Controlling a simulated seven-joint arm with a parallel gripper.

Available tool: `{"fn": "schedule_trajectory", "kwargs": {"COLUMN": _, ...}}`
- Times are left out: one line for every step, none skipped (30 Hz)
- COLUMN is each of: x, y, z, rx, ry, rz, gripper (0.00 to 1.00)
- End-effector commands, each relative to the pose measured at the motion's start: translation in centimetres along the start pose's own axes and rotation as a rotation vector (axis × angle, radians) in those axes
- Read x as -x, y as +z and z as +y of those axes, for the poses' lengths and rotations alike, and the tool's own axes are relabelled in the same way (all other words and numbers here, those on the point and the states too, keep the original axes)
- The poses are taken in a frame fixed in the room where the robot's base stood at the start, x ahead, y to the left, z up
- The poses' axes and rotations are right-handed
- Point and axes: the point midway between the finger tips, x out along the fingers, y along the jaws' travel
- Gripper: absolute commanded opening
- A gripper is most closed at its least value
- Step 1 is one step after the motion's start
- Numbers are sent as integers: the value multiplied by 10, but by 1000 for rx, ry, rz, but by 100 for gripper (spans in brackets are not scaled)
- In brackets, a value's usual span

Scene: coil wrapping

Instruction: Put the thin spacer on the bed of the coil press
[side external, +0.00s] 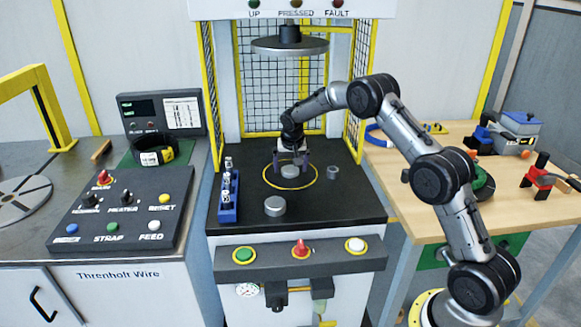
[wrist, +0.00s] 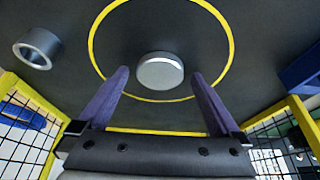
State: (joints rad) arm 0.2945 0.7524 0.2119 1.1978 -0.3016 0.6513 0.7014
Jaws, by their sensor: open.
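A low grey disc, which looks like the thin spacer (side external: 290,171), lies flat inside the yellow circle on the black press bed (side external: 240,180). It also shows in the wrist view (wrist: 160,72). My gripper (side external: 291,164) is over the circle, pointing down, with its purple fingers apart. In the wrist view my gripper (wrist: 160,76) has one fingertip on each side of the disc, with a gap at both sides. A second, taller-looking grey disc (side external: 275,206) sits outside the circle near the bed's front.
A small hollow grey ring (side external: 333,172) stands on the bed right of the circle. A blue rack (side external: 228,195) stands at the bed's left edge. The round press plate (side external: 290,46) hangs above. Yellow-framed mesh guards (side external: 268,95) enclose the back and sides.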

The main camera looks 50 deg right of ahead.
Motion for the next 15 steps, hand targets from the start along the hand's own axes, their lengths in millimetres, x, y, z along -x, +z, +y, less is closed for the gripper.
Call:
{"fn": "schedule_trajectory", "kwargs": {"x": 3, "y": -1, "z": 0, "rx": -1, "ry": -1, "rz": 2, "gripper": 100}}
{"fn": "schedule_trajectory", "kwargs": {"x": 5, "y": -2, "z": 0, "rx": -1, "ry": -1, "rz": 2, "gripper": 100}}
{"fn": "schedule_trajectory", "kwargs": {"x": 9, "y": -2, "z": 0, "rx": -1, "ry": -2, "rz": 3, "gripper": 100}}
{"fn": "schedule_trajectory", "kwargs": {"x": 13, "y": -2, "z": 0, "rx": -1, "ry": -2, "rz": 3, "gripper": 100}}
{"fn": "schedule_trajectory", "kwargs": {"x": 17, "y": -2, "z": 0, "rx": 0, "ry": -1, "rz": 2, "gripper": 100}}
{"fn": "schedule_trajectory", "kwargs": {"x": 24, "y": -2, "z": 0, "rx": 0, "ry": -2, "rz": 3, "gripper": 100}}
{"fn": "schedule_trajectory", "kwargs": {"x": 30, "y": -2, "z": 0, "rx": 0, "ry": -2, "rz": 4, "gripper": 100}}
{"fn": "schedule_trajectory", "kwargs": {"x": 36, "y": -2, "z": 0, "rx": 0, "ry": -2, "rz": 4, "gripper": 100}}
{"fn": "schedule_trajectory", "kwargs": {"x": 45, "y": -2, "z": -1, "rx": 0, "ry": -2, "rz": 4, "gripper": 100}}
{"fn": "schedule_trajectory", "kwargs": {"x": 51, "y": -2, "z": -1, "rx": 0, "ry": -2, "rz": 4, "gripper": 100}}
{"fn": "schedule_trajectory", "kwargs": {"x": 58, "y": -2, "z": -1, "rx": 1, "ry": -3, "rz": 5, "gripper": 100}}
{"fn": "schedule_trajectory", "kwargs": {"x": 66, "y": -2, "z": -1, "rx": 1, "ry": -2, "rz": 3, "gripper": 100}}
{"fn": "schedule_trajectory", "kwargs": {"x": 72, "y": -2, "z": -1, "rx": 1, "ry": -2, "rz": 4, "gripper": 100}}
{"fn": "schedule_trajectory", "kwargs": {"x": 78, "y": -2, "z": -1, "rx": 1, "ry": -2, "rz": 4, "gripper": 100}}
{"fn": "schedule_trajectory", "kwargs": {"x": 86, "y": -2, "z": -1, "rx": 1, "ry": -2, "rz": 3, "gripper": 100}}
